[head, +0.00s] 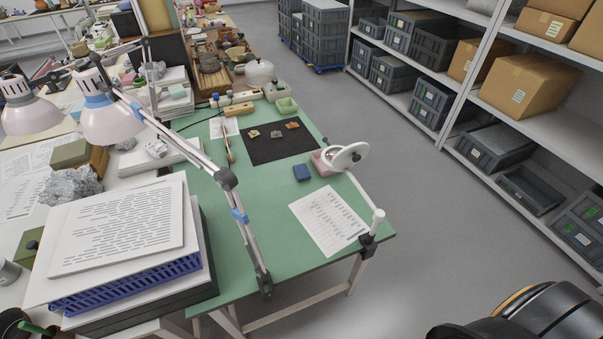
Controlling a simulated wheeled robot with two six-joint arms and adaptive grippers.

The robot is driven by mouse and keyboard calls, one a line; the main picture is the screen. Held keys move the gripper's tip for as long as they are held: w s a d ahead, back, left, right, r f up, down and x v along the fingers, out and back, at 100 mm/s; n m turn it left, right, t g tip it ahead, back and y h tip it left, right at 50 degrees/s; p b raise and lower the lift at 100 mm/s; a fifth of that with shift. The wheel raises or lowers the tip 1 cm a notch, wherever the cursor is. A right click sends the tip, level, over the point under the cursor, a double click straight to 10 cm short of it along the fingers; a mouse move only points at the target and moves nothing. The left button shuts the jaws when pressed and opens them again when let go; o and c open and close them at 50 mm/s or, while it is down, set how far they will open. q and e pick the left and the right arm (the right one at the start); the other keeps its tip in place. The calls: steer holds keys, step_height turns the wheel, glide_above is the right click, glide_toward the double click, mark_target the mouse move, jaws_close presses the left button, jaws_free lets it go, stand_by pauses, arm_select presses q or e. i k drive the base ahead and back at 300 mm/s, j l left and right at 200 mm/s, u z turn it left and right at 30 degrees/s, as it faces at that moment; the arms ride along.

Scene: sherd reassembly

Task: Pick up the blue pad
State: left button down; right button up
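The blue pad (302,172) is a small dark blue block lying flat on the green table (262,208). It lies just in front of the black mat (262,150), left of a pink block (324,162) and behind a printed sheet (328,222). Nothing covers it and nothing holds it. Neither of my grippers is in view. A dark rounded part at the bottom right seems to be mine, but no fingers show on it.
A jointed lamp arm (190,150) crosses the table's left side. A white round magnifier (345,157) on a clamped arm stands right of the pad. Several sherds (276,133) lie on the mat. Stacked trays with papers (120,235) fill the left. Shelves stand beyond the open floor.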

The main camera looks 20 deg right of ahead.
mark_target(302, 171)
steer(key=z, duration=0.9)
steer(key=l+z, duration=0.1)
steer(key=z, duration=1.7)
steer(key=i+z, duration=0.1)
steer(key=z, duration=0.35)
steer(key=i+u, duration=0.25)
steer(key=i, duration=0.4)
steer(key=i+l+u, duration=0.2)
steer(key=i, duration=0.45)
steer(key=i+l+u, duration=0.1)
steer(key=i+u, duration=0.15)
steer(key=i, duration=0.45)
steer(key=i+j+u, duration=0.15)
steer(key=u, duration=0.3)
steer(key=i+u, duration=0.65)
steer(key=u, duration=0.3)
steer(key=i+l+u, duration=0.2)
steer(key=u, duration=0.25)
steer(key=i+j+u, duration=0.2)
steer(key=i+u, duration=0.15)
steer(key=i, duration=0.55)
steer(key=i+u, duration=0.3)
steer(key=i, duration=0.6)
steer(key=i+l, duration=0.1)
steer(key=i, duration=0.6)
steer(key=i+l, duration=0.15)
steer(key=i, duration=0.6)
steer(key=u, duration=3.4)
